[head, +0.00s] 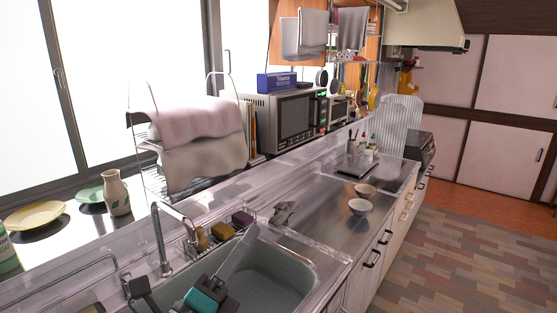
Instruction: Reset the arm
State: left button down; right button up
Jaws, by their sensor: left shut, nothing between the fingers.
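My left gripper (246,240) reaches in from the lower left over the sink basin (285,267). Its fingers look long and grey, closed together and pointing up and right, with nothing between them. A teal and black part of my arm shows at the bottom edge behind them. The gripper overlaps the basin in the picture; its height above the basin is hard to tell. My right gripper is not in view.
A faucet (163,235) and a rack with sponges (241,217) stand close by the gripper. A dish rack with cloths (205,160) is behind. Two bowls (359,207) sit on the counter (320,200). A vase (115,193) and plates (36,214) are at left.

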pick_arm(q)
jog(key=s+a+f+n+g+y, duration=0.2)
jog(key=a+f+n+g+y, duration=0.2)
jog(key=a+f+n+y, duration=0.95)
jog(key=s+d+f+n+g+h, duration=0.25)
jog(key=s+f+n+g, duration=1)
jog(key=s, duration=0.65)
notch_tip(320, 180, down, 26)
jog(key=s+f+b, duration=0.1)
jog(key=s+b, duration=0.2)
jog(key=s+a+f+g+b, duration=0.1)
jog(key=s+a+f+b, duration=0.1)
jog(key=s+f, duration=1.3)
jog(key=shift+s+a+f+h+b, duration=0.15)
jog(key=shift+a+f+h+b, duration=0.25)
jog(key=shift+f, duration=0.5)
